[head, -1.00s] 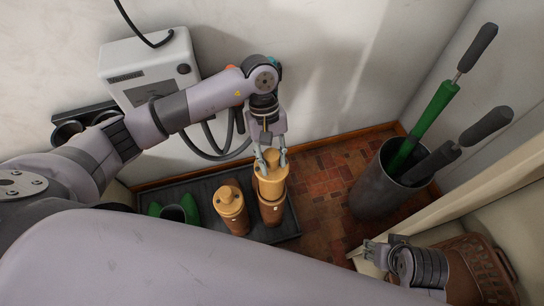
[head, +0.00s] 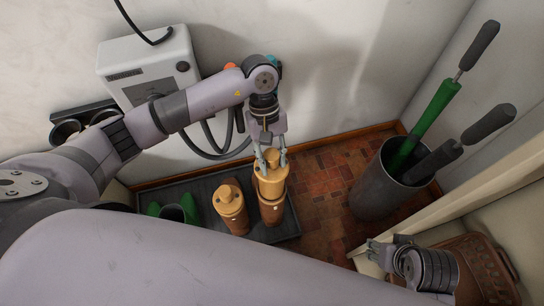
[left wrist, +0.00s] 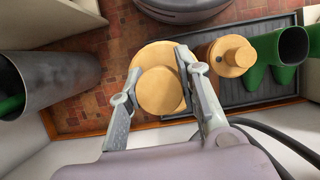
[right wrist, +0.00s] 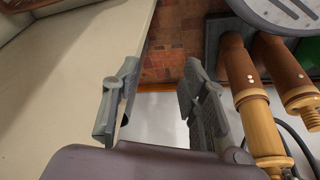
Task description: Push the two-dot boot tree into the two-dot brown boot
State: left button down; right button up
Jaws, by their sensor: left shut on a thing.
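The two-dot boot tree (head: 269,184) is a light wooden cylinder with a round knob. My left gripper (head: 270,162) is shut on its knob, which also shows in the left wrist view (left wrist: 160,91). The tree stands upright, its lower end inside the two-dot brown boot (head: 271,214); much of it still shows above the rim. In the right wrist view this boot (right wrist: 236,62) carries small pale dots, with a long piece of tree (right wrist: 262,128) outside it. My right gripper (right wrist: 158,100) is open and empty, well to the right of the boots.
Another brown boot (head: 236,224) with a wooden tree (head: 229,200) stands just left. Green boots (head: 175,212) share the dark tray (head: 287,230). A grey bin (head: 377,193) with long-handled tools stands right, beyond bare brick floor. A woven basket (head: 485,262) is near my right gripper.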

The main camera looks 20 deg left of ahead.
aim_at(271, 176)
pick_arm(q)
jog(key=shift+f+b, duration=0.45)
pick_arm(e)
jog(key=shift+v, duration=1.4)
pick_arm(q)
jog(key=shift+f+b, duration=0.65)
pick_arm(e)
jog(key=shift+w+a+f+t, duration=0.1)
jog(key=shift+w+a+t, duration=0.1)
jog(key=shift+w+t, duration=0.45)
jog(key=shift+w+a+f+t, duration=0.1)
jog(key=shift+w+a+t, duration=0.15)
jog(key=shift+w, duration=0.65)
pick_arm(q)
jog(key=shift+f+b, duration=0.8)
pick_arm(e)
jog(key=shift+w+a+r+t+y, duration=0.15)
jog(key=shift+w+t, duration=0.2)
jog(key=shift+w, duration=0.25)
jog(key=shift+w+a+r+t+y, duration=0.1)
jog(key=shift+w+a+t+y, duration=0.15)
jog(key=shift+w, duration=0.4)
jog(key=shift+w+a+r+t+y, duration=0.1)
jog(key=shift+w+t, duration=0.3)
jog(key=shift+w, duration=0.2)
